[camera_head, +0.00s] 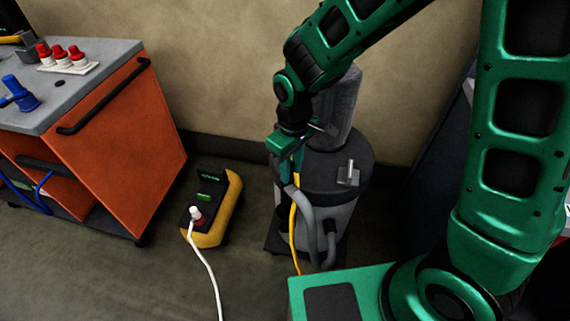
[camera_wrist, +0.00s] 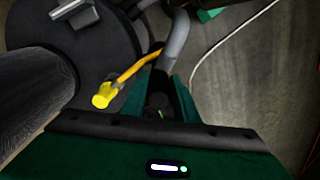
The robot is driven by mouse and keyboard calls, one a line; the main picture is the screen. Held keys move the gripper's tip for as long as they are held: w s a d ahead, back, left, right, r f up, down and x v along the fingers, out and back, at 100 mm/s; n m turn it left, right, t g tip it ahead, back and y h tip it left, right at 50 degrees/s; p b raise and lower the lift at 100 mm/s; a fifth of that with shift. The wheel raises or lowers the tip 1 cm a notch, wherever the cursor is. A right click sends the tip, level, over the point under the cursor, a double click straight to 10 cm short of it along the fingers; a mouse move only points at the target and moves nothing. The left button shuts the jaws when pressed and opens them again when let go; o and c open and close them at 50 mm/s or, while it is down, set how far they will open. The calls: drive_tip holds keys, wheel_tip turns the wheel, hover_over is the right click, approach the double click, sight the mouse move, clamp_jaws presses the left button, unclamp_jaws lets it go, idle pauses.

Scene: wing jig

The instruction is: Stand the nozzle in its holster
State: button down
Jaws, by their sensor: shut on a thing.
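My gripper (camera_head: 288,168) points down at the left side of a dark grey drum-shaped machine (camera_head: 340,178). It is shut on the nozzle, a dark piece that shows between the green fingers in the wrist view (camera_wrist: 156,100). A grey hose (camera_head: 308,215) runs from the nozzle and loops down beside the machine; it also shows in the wrist view (camera_wrist: 178,38). The fingers and hose hide most of the nozzle. I cannot clearly make out the holster; the machine's left side below my gripper is dark and partly covered.
A yellow cable (camera_head: 292,240) hangs close to my gripper, its yellow end (camera_wrist: 103,97) beside the fingers. A grey cylinder (camera_head: 340,105) and a metal bracket (camera_head: 348,174) stand on the machine. A yellow-black power unit (camera_head: 222,205) with a white cable and an orange cabinet (camera_head: 135,150) are left.

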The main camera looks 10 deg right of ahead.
drive_tip(key=shift+f, duration=0.95)
drive_tip(key=c, duration=1.3)
unclamp_jaws()
drive_tip(key=shift+f, duration=0.1)
wheel_tip(320, 180, up, 11)
drive_tip(key=shift+s+d+f, duration=0.1)
